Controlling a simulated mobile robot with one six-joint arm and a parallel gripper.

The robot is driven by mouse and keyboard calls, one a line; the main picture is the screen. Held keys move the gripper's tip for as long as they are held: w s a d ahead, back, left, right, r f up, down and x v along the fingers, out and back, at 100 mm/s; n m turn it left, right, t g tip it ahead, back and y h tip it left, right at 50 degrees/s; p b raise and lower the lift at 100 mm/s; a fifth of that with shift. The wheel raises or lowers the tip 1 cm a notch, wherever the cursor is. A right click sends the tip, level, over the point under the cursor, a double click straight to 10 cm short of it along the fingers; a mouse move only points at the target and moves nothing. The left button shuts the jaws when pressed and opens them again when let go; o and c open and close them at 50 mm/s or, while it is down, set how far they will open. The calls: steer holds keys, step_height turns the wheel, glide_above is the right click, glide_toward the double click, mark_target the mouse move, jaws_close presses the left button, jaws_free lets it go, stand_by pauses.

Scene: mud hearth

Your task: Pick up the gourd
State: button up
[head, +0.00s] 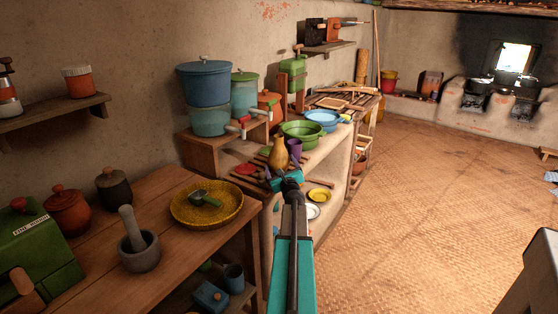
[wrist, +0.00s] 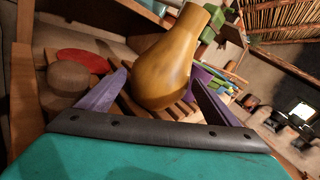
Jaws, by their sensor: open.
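The gourd (head: 278,153) is yellow-brown with a narrow neck and a round lower body. It stands on a slatted wooden rack on the counter in the head view. In the wrist view the gourd (wrist: 168,65) looks tilted and fills the space ahead of and between my two purple fingers. My gripper (head: 283,172) is open, just in front of the gourd. In the wrist view my gripper (wrist: 158,92) has its fingers spread to either side of the gourd's lower body. I cannot tell whether either finger touches it.
A purple cup (head: 295,149) stands close to the right of the gourd. A red disc (head: 246,169) lies to its left, and a green basin (head: 303,133) is behind. A yellow bowl (head: 319,195) sits below on the right. The woven floor (head: 430,200) is clear.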

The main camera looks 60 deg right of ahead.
mark_target(278, 151)
steer(key=shift+p+x, duration=0.55)
steer(key=shift+x, duration=2.05)
steer(key=shift+r, duration=0.1)
steer(key=c, duration=1.2)
steer(key=shift+o, duration=0.2)
steer(key=shift+r, duration=0.3)
steer(key=shift+r, duration=1.4)
steer(key=shift+a+r, duration=0.1)
steer(key=shift+r, duration=0.1)
steer(key=s+d+r+v, duration=0.1)
steer(key=v, duration=1.4)
steer(key=shift+s+r, duration=0.2)
steer(key=shift+s, duration=0.1)
steer(key=shift+a+b, duration=0.2)
steer(key=shift+b, duration=0.1)
